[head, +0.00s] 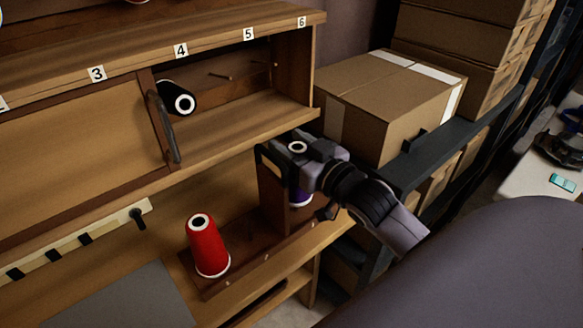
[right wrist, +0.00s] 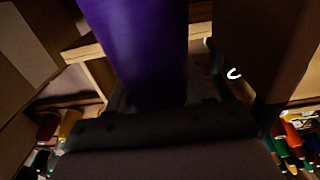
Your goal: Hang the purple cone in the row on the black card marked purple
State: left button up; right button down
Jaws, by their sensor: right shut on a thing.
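The purple cone (head: 301,197) is mostly hidden by my right gripper (head: 298,160) in the head view; its pale lower rim shows below the gripper. The right gripper is shut on it at the right end of the low wooden rack (head: 225,284), beside an upright brown panel (head: 271,197). I cannot tell whether the cone's base touches the rack. In the right wrist view the purple cone (right wrist: 140,45) fills the upper middle. A red cone (head: 207,248) stands upright on the rack's left part. I cannot make out a black card marked purple. My left gripper is not in view.
An open wall compartment (head: 235,105) under the numbers 4 to 6 holds a black cone (head: 179,98) lying toward me and bare pegs. A sliding panel (head: 75,150) with a dark handle covers the left part. Cardboard boxes (head: 390,95) stand close at right.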

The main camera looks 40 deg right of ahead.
jog(key=shift+f+b, duration=0.35)
jog(key=shift+f, duration=2.1)
jog(key=shift+c, duration=2.3)
grip_release()
jog(key=shift+f, duration=0.1)
jog(key=shift+r, duration=0.25)
jog(key=s, duration=1.2)
jog(key=shift+d+b, duration=0.35)
jog(key=shift+d, duration=0.1)
jog(key=shift+f, duration=0.1)
